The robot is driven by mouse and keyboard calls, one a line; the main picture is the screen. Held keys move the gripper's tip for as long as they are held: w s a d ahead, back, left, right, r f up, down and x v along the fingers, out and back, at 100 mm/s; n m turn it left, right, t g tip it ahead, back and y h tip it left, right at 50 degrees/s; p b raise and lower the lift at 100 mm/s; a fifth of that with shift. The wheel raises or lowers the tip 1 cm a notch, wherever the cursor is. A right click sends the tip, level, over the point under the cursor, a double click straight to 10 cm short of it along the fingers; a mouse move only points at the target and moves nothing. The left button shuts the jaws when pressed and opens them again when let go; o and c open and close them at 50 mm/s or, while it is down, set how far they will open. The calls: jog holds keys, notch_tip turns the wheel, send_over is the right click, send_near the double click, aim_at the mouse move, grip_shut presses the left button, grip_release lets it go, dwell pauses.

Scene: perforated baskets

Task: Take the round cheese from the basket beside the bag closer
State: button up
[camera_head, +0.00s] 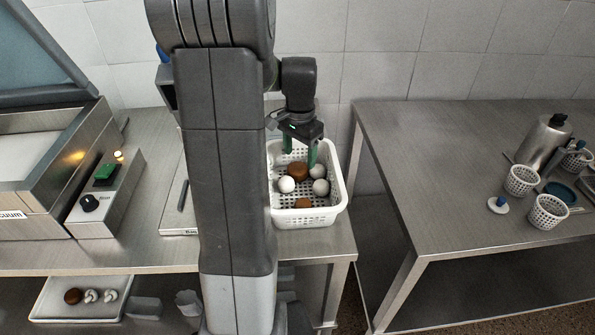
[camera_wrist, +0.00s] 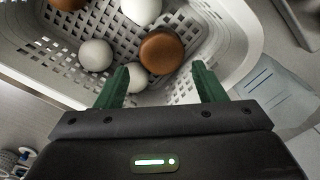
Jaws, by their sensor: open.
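The white perforated basket (camera_head: 340,190) stands on the left metal table and holds round pieces, brown and white. My gripper (camera_head: 300,160) is over the basket, pointing down with its green fingers apart and nothing between them that I can see as held. In the wrist view a brown round piece (camera_wrist: 161,51) lies just beyond the gap of my gripper (camera_wrist: 160,67). White round pieces (camera_wrist: 95,55) lie to its left, one (camera_wrist: 132,78) close by the left finger. Another brown piece (camera_wrist: 66,4) is cut off at the top. I cannot tell which kind is the cheese.
A vacuum machine (camera_head: 35,165) with a raised lid and a control box (camera_head: 108,190) stand at the left. A tray (camera_head: 50,310) with brown and white pieces sits lower down. The right table (camera_head: 425,150) holds a steel bottle (camera_head: 543,140) and small perforated cups (camera_head: 521,180).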

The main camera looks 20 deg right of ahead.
aim_at(298, 167)
jog(key=f, duration=0.4)
jog(key=shift+a+f, duration=0.25)
jog(key=shift+a, duration=0.05)
jog(key=shift+c, duration=0.4)
jog(key=c, duration=0.7)
jog(key=shift+r, duration=0.1)
